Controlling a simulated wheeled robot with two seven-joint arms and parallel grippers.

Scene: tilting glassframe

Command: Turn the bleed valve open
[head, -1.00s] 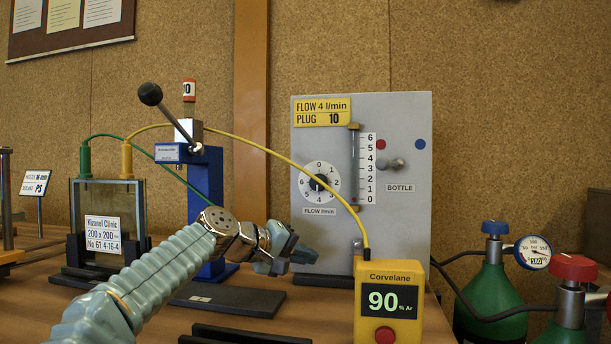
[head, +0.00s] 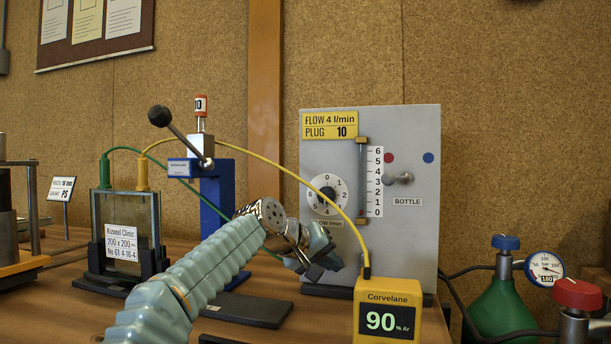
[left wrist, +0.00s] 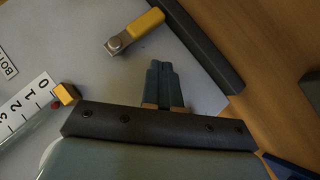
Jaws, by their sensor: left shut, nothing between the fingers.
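A small lever with a yellow handle (left wrist: 143,24) and a round metal pivot sits low on the grey panel (left wrist: 80,40) in the left wrist view. It looks like the bleed valve. In the head view I cannot make out its handle; the yellow analyser and my gripper are near that spot. My left gripper (head: 325,266) is in front of the panel's lower left part and partly covers the flow dial's label. Its fingers (left wrist: 163,78) are shut and empty, just below the lever in the left wrist view and apart from it. My right gripper is not in view.
The yellow analyser (head: 388,290) reading 90 % Ar stands in front of the panel, with a yellow hose (head: 300,181) arching to it. Left are a blue stand (head: 212,195) and a glass unit holder (head: 125,238).

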